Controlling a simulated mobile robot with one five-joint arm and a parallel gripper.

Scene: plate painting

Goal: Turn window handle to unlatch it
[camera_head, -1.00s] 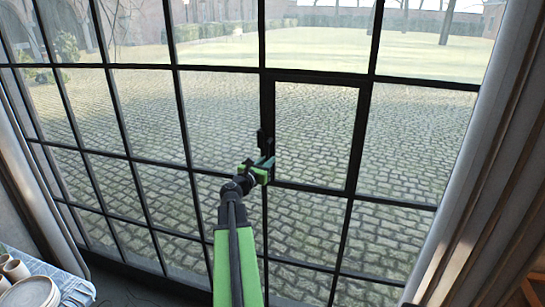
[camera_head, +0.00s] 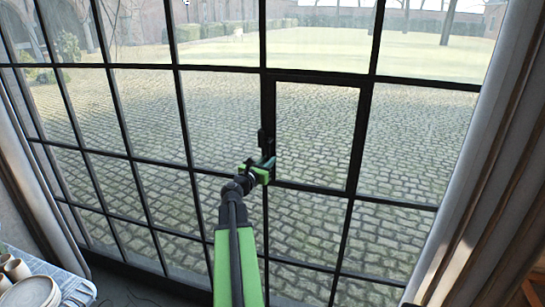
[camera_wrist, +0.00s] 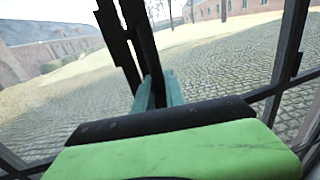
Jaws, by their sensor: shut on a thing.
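The window pane (camera_head: 316,135) with its thicker black frame sits right of centre in the large gridded window. The dark window handle (camera_head: 262,140) is on the left side of that frame. In the wrist view the handle (camera_wrist: 146,52) runs down between my teal fingertips. My green and black gripper (camera_head: 264,167) is at the handle's lower end, its fingers shut on it. It also shows in the wrist view (camera_wrist: 160,92). The fingers and the gripper body hide the handle's lower end. The pane appears closed in its frame.
Black window bars surround the pane on all sides. Grey curtains (camera_head: 470,150) hang at the right and left edges. A table with a checked cloth (camera_head: 75,285), plates (camera_head: 32,292) and cups (camera_head: 16,270) stands at lower left.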

